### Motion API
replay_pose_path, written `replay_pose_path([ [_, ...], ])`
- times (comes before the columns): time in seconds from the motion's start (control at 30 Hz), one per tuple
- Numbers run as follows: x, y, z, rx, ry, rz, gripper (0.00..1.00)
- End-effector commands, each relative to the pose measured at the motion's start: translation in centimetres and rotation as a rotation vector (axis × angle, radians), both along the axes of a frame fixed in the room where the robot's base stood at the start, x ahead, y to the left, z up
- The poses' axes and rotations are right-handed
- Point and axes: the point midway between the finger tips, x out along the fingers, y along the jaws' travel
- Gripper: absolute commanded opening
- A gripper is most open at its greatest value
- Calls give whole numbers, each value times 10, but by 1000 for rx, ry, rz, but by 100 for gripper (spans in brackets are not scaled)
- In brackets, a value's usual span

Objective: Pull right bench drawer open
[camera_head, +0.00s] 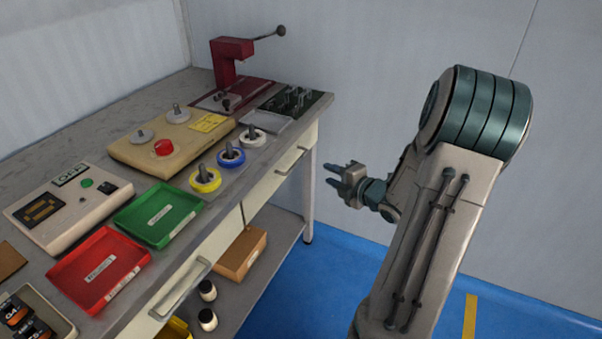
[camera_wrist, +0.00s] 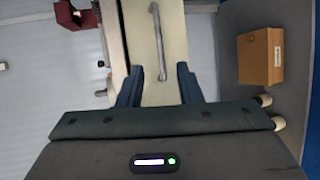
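The right bench drawer (camera_head: 268,187) is a cream front under the worktop's right part and looks flush with the bench. Its grey bar handle (camera_head: 290,161) is at the right end of the bench front. My gripper (camera_head: 330,175) is off the bench's front, to the right of that handle and apart from it. In the wrist view the handle (camera_wrist: 157,42) runs lengthwise on the drawer front (camera_wrist: 140,45), ahead of my gripper (camera_wrist: 159,84). The two fingers are spread, with nothing held, and the handle's near end shows between them.
Another bar handle (camera_head: 180,288) is on the left drawer. The bench top (camera_head: 85,138) holds red and green trays, spools and a red winder (camera_head: 228,60). A cardboard box (camera_head: 241,253) and small bottles stand on the lower shelf. Blue floor (camera_head: 330,275) is clear.

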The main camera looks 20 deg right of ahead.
Motion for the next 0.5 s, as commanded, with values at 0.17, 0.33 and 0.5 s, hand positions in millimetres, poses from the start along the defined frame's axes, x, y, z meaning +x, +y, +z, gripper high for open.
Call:
replay_pose_path([
  [0.17, -2, -1, -8, -10, -59, 41, 32],
  [0.33, 18, 5, -11, -12, -62, 47, 32],
  [0.5, 52, 14, -19, -9, -62, 44, 32],
])
